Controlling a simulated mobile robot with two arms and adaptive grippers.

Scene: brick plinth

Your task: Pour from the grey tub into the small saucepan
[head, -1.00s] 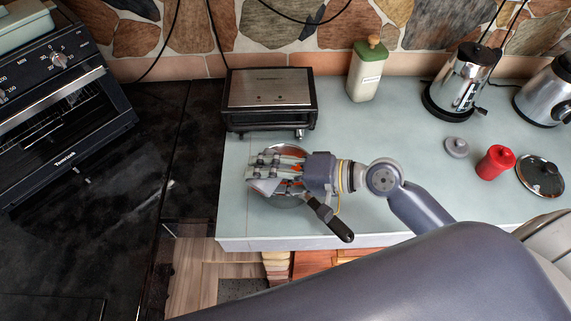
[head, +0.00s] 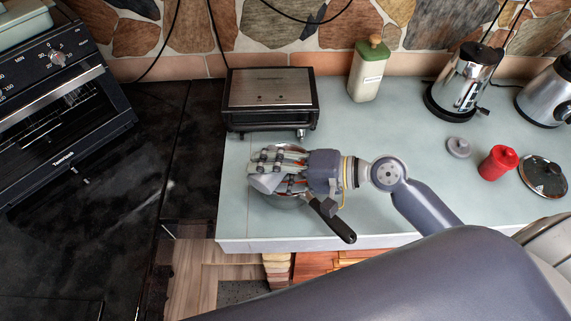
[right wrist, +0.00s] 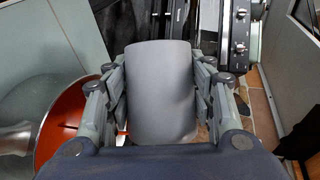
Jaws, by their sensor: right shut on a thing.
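The small saucepan stands on the pale counter, its black handle (head: 332,222) pointing to the lower right in the head view. Its orange inside (right wrist: 62,122) shows at the left in the right wrist view. My right gripper (head: 270,168) is over the saucepan and hides much of it in the head view. It is shut on the grey tub (right wrist: 161,92), whose smooth side shows between the fingers. In the head view a small part of the tub (head: 265,184) shows below the fingers and looks tilted. Its mouth and contents are hidden. My left gripper is out of view.
A toaster oven (head: 270,95) stands close behind the saucepan. A bottle (head: 367,70), kettle (head: 463,82), grey lid (head: 458,147), red jar (head: 498,162) and glass lid (head: 544,177) stand farther right. The counter's front edge is near the saucepan handle.

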